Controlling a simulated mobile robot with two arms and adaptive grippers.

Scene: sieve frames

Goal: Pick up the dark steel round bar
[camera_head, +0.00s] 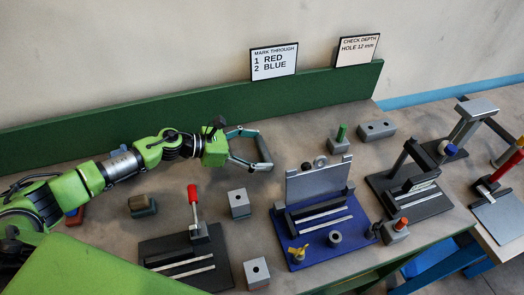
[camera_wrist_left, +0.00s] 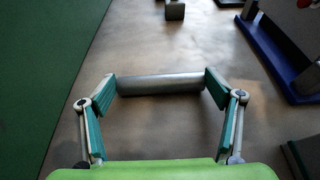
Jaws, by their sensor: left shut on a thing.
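A grey steel round bar (camera_wrist_left: 160,84) spans between the two fingertips of my left gripper (camera_wrist_left: 160,82) in the left wrist view. The fingers touch it at its two ends, so the gripper is shut on it. In the head view my left gripper (camera_head: 264,149) is over the back middle of the bench, and the bar shows only as a short grey piece between the fingers. I cannot tell whether the bar touches the bench top. My right gripper is in neither view.
A blue fixture (camera_head: 328,236) with an upright grey plate stands right of the gripper. A dark fixture with a red handle (camera_head: 193,195) and grey blocks (camera_head: 239,203) stand in front. A green back board (camera_head: 180,110) runs behind. Two signs (camera_head: 273,63) stand on it.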

